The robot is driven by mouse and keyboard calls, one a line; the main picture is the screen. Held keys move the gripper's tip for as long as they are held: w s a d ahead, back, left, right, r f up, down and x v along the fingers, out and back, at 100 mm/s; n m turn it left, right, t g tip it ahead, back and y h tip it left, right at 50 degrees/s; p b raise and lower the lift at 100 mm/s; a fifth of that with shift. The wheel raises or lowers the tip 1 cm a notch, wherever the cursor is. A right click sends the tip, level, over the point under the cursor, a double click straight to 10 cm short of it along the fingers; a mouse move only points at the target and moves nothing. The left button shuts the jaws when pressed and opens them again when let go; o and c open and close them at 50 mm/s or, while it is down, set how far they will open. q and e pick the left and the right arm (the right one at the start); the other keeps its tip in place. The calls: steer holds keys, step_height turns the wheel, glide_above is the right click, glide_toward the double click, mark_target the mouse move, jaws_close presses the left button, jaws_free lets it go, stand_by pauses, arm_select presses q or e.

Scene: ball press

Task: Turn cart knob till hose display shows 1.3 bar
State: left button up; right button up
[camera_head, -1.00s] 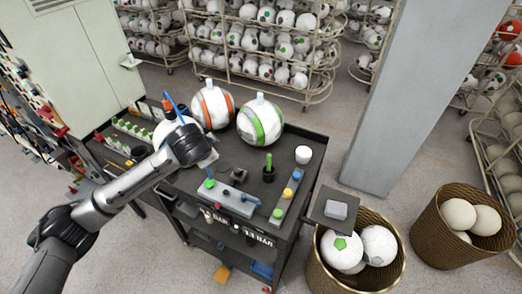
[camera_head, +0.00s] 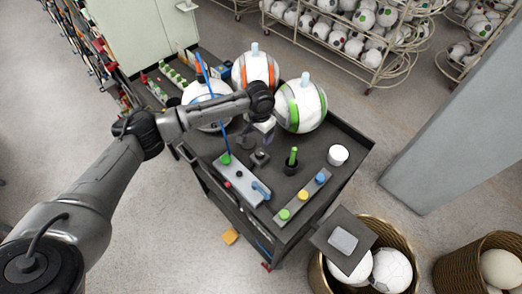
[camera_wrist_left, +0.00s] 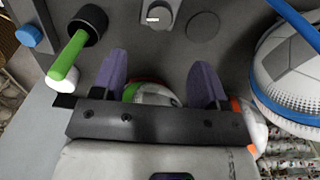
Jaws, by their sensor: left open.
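The small dark knob (camera_head: 260,157) stands on the dark cart top (camera_head: 340,118), beside a grey strip (camera_head: 243,180) with a green and a red button. My left gripper (camera_head: 268,137) is just above and behind it, fingers pointing down, apart from it. In the left wrist view the two purple fingers (camera_wrist_left: 160,62) are spread and empty. A dark round fitting with a white mark (camera_wrist_left: 160,14), likely the knob, lies beyond the fingertips. No pressure reading is legible now. My right gripper is not in view.
White balls with orange (camera_head: 255,70) and green bands (camera_head: 301,105) stand close behind the gripper. A blue hose (camera_head: 219,120) rises beside it. A green-handled stick (camera_head: 293,157), a white cup (camera_head: 338,154) and a coloured-button strip (camera_head: 303,198) stand to the right.

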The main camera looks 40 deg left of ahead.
mark_target(260, 152)
arm_select(q)
step_height(260, 152, down, 12)
steer(key=shift+r+p, duration=0.15)
steer(key=shift+p, duration=0.3)
steer(key=c, duration=0.9)
